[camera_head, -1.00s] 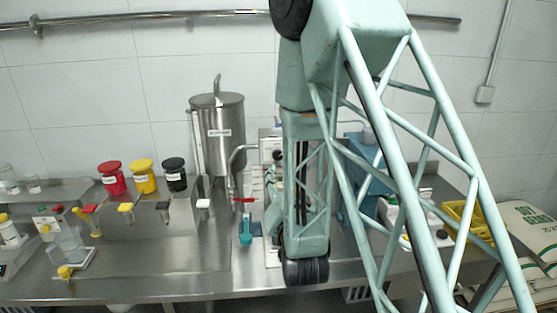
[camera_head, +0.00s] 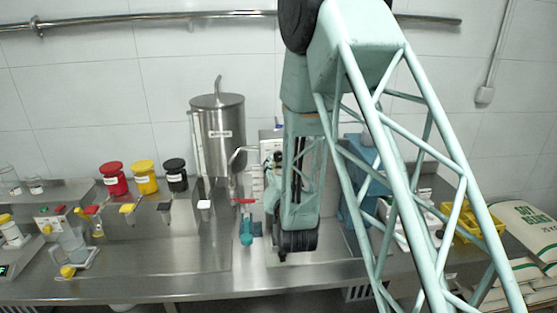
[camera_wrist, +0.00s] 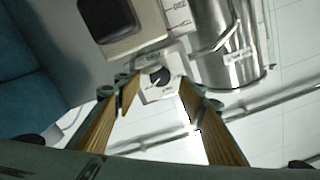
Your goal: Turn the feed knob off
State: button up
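The feed knob (camera_wrist: 158,76) is a round black knob on a small white panel (camera_wrist: 154,95) in the wrist view. My gripper (camera_wrist: 158,92) is open, and its two wooden-looking fingers frame the panel on the left and right. The knob appears between the fingertips with nothing gripped; I cannot tell how far ahead of them it is. In the head view my arm covers much of the machine, and I cannot make out the gripper's fingers there.
A steel tank (camera_head: 218,130) stands left of my arm; it also shows close by in the wrist view (camera_wrist: 225,45). Red, yellow and black jars (camera_head: 145,178) are further left. A teal-handled item (camera_head: 247,230) and a red lever (camera_head: 243,201) are near the arm. A yellow basket (camera_head: 470,222) is right.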

aim_at(278, 158)
jog(key=shift+w+a+p, duration=0.15)
jog(key=shift+w+a, duration=0.05)
jog(key=shift+w, duration=0.9)
jog(key=shift+w+a+p, duration=0.15)
jog(key=shift+w+a, duration=0.05)
jog(key=shift+w, duration=0.85)
jog(key=c, duration=0.8)
